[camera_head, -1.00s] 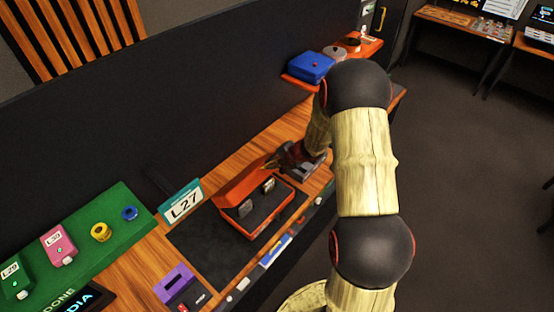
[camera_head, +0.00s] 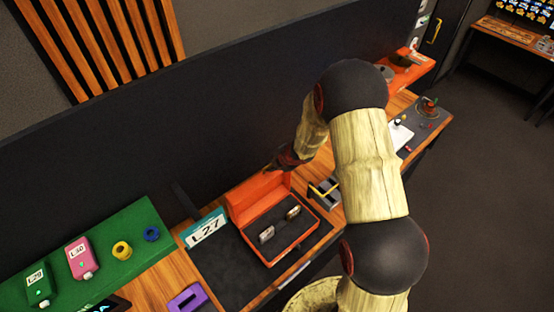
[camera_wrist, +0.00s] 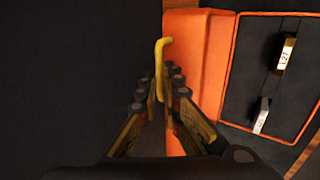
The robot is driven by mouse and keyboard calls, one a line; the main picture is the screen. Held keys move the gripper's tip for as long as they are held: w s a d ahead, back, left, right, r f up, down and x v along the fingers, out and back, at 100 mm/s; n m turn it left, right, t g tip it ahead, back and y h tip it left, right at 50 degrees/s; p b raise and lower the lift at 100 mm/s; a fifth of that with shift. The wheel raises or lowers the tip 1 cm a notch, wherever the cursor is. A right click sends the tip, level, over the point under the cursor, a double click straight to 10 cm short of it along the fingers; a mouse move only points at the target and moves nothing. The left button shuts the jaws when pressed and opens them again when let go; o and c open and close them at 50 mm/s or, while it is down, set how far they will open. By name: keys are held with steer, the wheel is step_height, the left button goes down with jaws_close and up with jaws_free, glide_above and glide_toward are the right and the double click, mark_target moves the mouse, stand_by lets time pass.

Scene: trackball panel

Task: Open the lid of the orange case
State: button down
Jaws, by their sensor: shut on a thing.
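The orange case (camera_head: 282,243) sits on a dark mat with its lid (camera_head: 258,196) raised along the back edge. Its dark interior holds two small tagged items (camera_head: 267,234). In the wrist view the lid (camera_wrist: 208,65) is an orange panel left of the open case (camera_wrist: 233,70). My gripper (camera_head: 280,165) is behind and above the lid in the head view, partly hidden by my arm. In the wrist view my gripper (camera_wrist: 160,85) is shut on a bent yellow rod (camera_wrist: 160,55), whose hooked end points beyond the fingertips. Contact between rod and lid cannot be told.
An L27 sign (camera_head: 204,229) stands left of the case. A grey block with a yellow handle (camera_head: 325,190) is to its right. A green board (camera_head: 100,255) with small boxes lies at left, a purple piece (camera_head: 188,298) in front. A dark wall (camera_head: 150,140) rises behind.

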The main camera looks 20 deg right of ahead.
steer(key=shift+w+a+r, duration=0.1)
steer(key=shift+w+r, duration=0.15)
steer(key=shift+w, duration=0.25)
steer(key=c, duration=2.3)
jaws_free()
steer(key=shift+c, duration=0.2)
steer(key=o, duration=0.4)
steer(key=shift+s+f, duration=0.1)
steer(key=shift+f, duration=0.05)
steer(key=shift+c, duration=0.2)
steer(key=shift+s, duration=0.15)
steer(key=v, duration=1.1)
steer(key=shift+r, duration=0.45)
